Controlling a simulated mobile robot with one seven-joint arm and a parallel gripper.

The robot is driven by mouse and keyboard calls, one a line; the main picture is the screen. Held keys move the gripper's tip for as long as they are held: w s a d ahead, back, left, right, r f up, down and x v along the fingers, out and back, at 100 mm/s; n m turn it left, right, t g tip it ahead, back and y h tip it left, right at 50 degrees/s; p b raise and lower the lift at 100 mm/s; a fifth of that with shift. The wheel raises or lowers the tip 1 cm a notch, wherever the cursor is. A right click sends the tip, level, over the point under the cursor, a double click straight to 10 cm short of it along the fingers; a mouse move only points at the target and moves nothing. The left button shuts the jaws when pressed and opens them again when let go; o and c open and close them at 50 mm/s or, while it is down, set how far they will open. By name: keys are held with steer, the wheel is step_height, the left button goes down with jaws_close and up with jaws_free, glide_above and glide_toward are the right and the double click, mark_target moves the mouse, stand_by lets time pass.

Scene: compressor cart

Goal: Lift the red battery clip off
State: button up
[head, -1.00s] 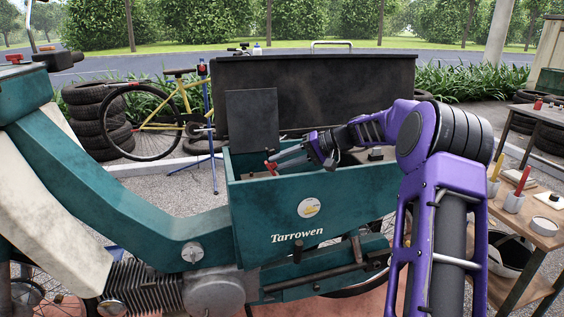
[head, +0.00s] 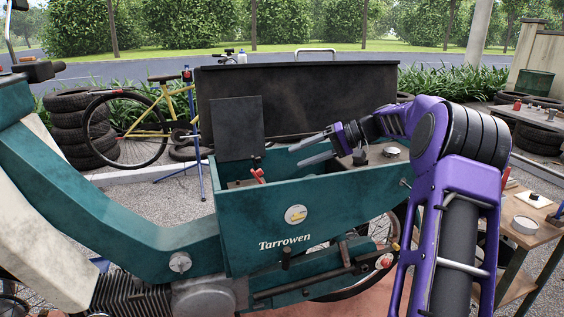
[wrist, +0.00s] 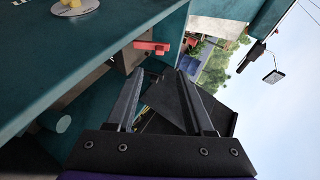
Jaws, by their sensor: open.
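The red battery clip (head: 258,175) stands in the left part of the open teal box marked Tarrowen (head: 340,205). In the wrist view the clip (wrist: 152,47) shows just beyond and left of the fingertips. What it is fixed to is mostly hidden by the box wall. My gripper (head: 294,157) is open and empty above the box, to the right of the clip and apart from it. In the wrist view the two fingers (wrist: 160,74) are spread with nothing between them.
A dark raised panel (head: 237,128) stands at the box's back left, and a long black lid (head: 310,100) rises behind. The teal frame (head: 90,190) is at left. A wooden bench (head: 540,233) with a tape roll (head: 524,224) is at right.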

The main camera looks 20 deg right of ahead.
steer(key=v, duration=0.6)
steer(key=shift+s+d+r+p, duration=0.1)
steer(key=shift+s+d+p, duration=0.05)
steer(key=shift+d+p, duration=0.15)
